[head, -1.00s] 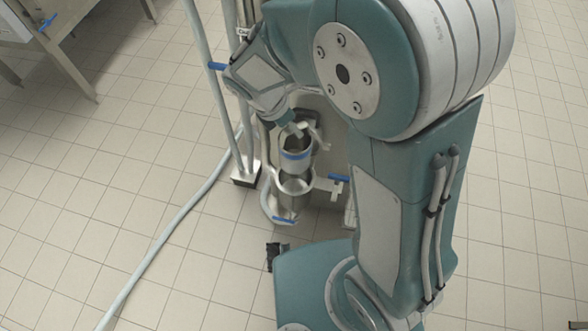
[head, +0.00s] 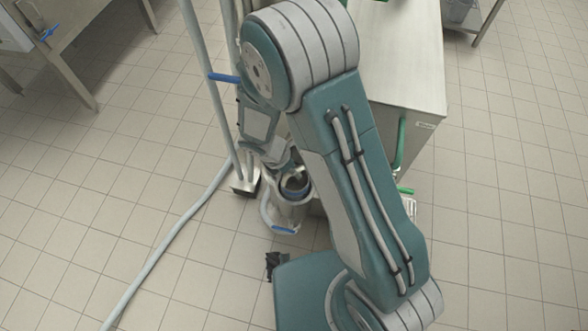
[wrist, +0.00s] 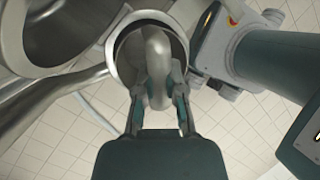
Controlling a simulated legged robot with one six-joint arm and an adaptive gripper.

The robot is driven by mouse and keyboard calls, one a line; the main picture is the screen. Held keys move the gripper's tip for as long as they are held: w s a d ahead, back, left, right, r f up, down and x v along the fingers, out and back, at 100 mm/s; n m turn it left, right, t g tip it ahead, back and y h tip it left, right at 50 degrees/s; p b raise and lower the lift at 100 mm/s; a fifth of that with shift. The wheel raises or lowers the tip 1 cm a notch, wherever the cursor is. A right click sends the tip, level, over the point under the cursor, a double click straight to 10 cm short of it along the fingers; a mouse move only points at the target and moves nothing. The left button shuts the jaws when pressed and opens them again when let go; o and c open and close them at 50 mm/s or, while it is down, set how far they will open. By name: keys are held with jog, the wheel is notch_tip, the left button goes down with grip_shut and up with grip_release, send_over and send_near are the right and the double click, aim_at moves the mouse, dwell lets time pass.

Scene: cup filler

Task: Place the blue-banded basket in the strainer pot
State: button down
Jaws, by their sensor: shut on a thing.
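My gripper (wrist: 158,104) is shut on the basket's curved grey handle (wrist: 156,50) in the wrist view. The basket's round rim (wrist: 113,52) shows around the handle there. My arm hides part of the basket and pot in the head view.
A blue lever (head: 284,230) sits at the pot's front. Upright pipes with a blue handle (head: 224,78) stand behind left. A hose (head: 165,235) runs over the tiled floor. A steel cabinet (head: 405,75) stands to the right. The left floor is mostly clear.

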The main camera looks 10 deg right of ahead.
jog(key=shift+f, duration=0.4)
jog(key=c, duration=0.7)
grip_release()
jog(key=shift+r, duration=0.1)
jog(key=shift+r, duration=0.3)
jog(key=v, duration=1.2)
jog(key=s+d+r+m+t+y, duration=0.1)
jog(key=s+d+r+m+t, duration=0.1)
jog(key=s+d+r+m, duration=0.2)
jog(key=s+d+r+m+t+y, duration=0.1)
jog(key=s+d+r+m, duration=0.3)
jog(key=r+m, duration=0.7)
jog(key=s+d+r+m+t+y, duration=0.2)
jog(key=s+d+r+m+y, duration=0.1)
jog(key=d+r+m, duration=0.4)
jog(key=shift+s+d+r+m+t, duration=0.15)
jog(key=shift+s+d+m, duration=0.1)
jog(key=shift+s+m, duration=0.15)
jog(key=shift+s+d+r+m+t, duration=0.15)
jog(key=shift+s+d+m, duration=0.15)
jog(key=shift+s, duration=0.15)
